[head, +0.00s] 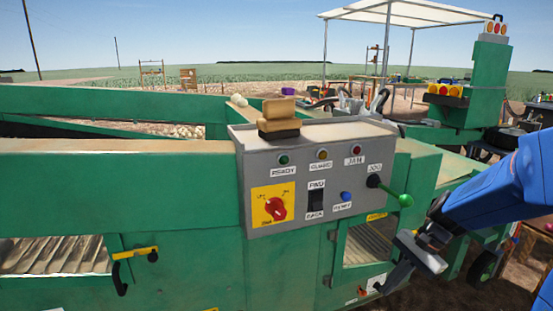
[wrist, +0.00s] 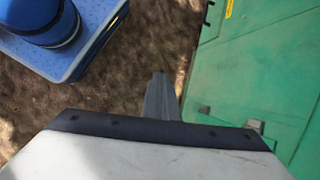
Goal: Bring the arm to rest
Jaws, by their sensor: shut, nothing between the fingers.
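My blue arm (head: 505,180) reaches in from the right edge of the head view. My gripper (head: 388,284) hangs low, pointing down and left, in front of the green machine's lower right side. In the wrist view my gripper (wrist: 160,80) shows as narrow grey fingers close together above brown soil. It is shut and holds nothing. The grey control box (head: 330,215) is up and to the left of it, with a green-knobbed lever (head: 405,200) on its right side. I see no contact between gripper and lever.
The green machine body (head: 195,270) fills the front; its panels also show in the wrist view (wrist: 260,70). A red rotary switch (head: 275,208) is on the box.

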